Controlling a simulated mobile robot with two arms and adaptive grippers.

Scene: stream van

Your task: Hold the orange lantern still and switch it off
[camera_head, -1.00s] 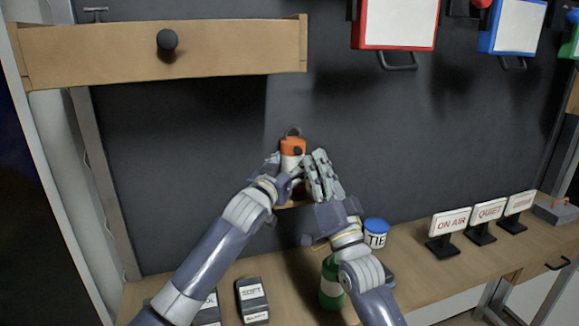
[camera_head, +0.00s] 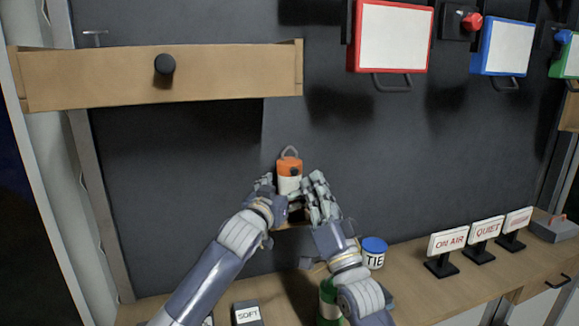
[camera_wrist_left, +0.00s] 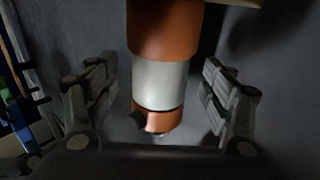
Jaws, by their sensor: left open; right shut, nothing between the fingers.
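The orange lantern (camera_head: 289,170) stands upright against the dark back wall, with a grey ring handle on top and a pale middle band. A small dark knob shows on its orange top. In the left wrist view the lantern (camera_wrist_left: 160,85) lies between the two fingers of my open left gripper (camera_wrist_left: 160,105), with a gap on both sides. In the head view my left gripper (camera_head: 272,192) is at the lantern's left and lower side. My right gripper (camera_head: 318,190) is shut and empty, close beside the lantern's right side. The lantern's base is mostly hidden by the hands.
A wooden drawer (camera_head: 220,76) with a black knob juts out above left. On the bench are a blue-lidded TIE tin (camera_head: 373,253), a green bottle (camera_head: 329,302), a SOFT box (camera_head: 247,313) and several small signs (camera_head: 447,243). Framed panels (camera_head: 392,36) hang at upper right.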

